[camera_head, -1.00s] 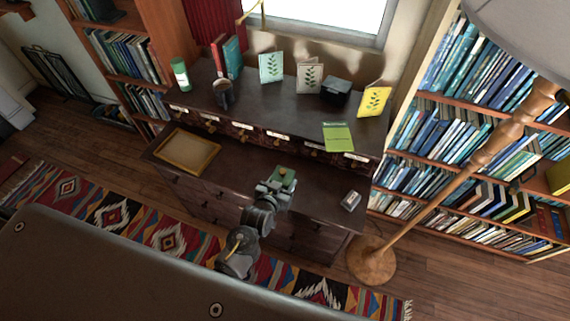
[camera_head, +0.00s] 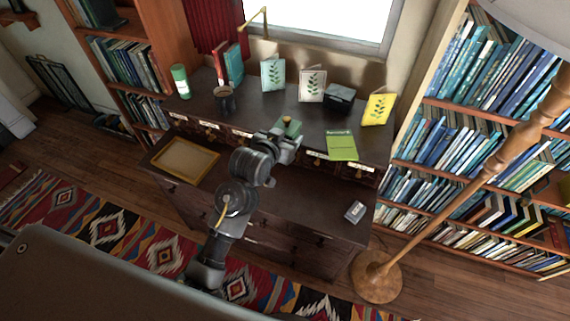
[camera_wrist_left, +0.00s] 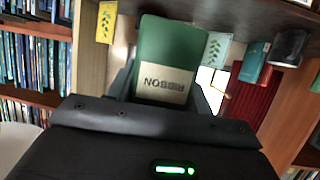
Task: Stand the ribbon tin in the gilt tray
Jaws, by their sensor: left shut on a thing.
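The ribbon tin (camera_head: 290,126) is green, with a cream label reading RIBBON that appears upside down in the left wrist view (camera_wrist_left: 170,60). My left gripper (camera_head: 286,136) is shut on the tin and holds it in front of the cabinet's small drawers. The gilt tray (camera_head: 185,160) lies empty on the lower ledge at the left, apart from the tin and to the left of my gripper. My right gripper is not in view.
A dark mug (camera_head: 224,100), a green-and-white cylinder (camera_head: 181,81), standing cards, a dark box (camera_head: 339,97) and a green booklet (camera_head: 341,146) occupy the upper top. A small grey object (camera_head: 355,211) lies on the ledge's right. A floor lamp (camera_head: 480,170) stands right. The mid-ledge is clear.

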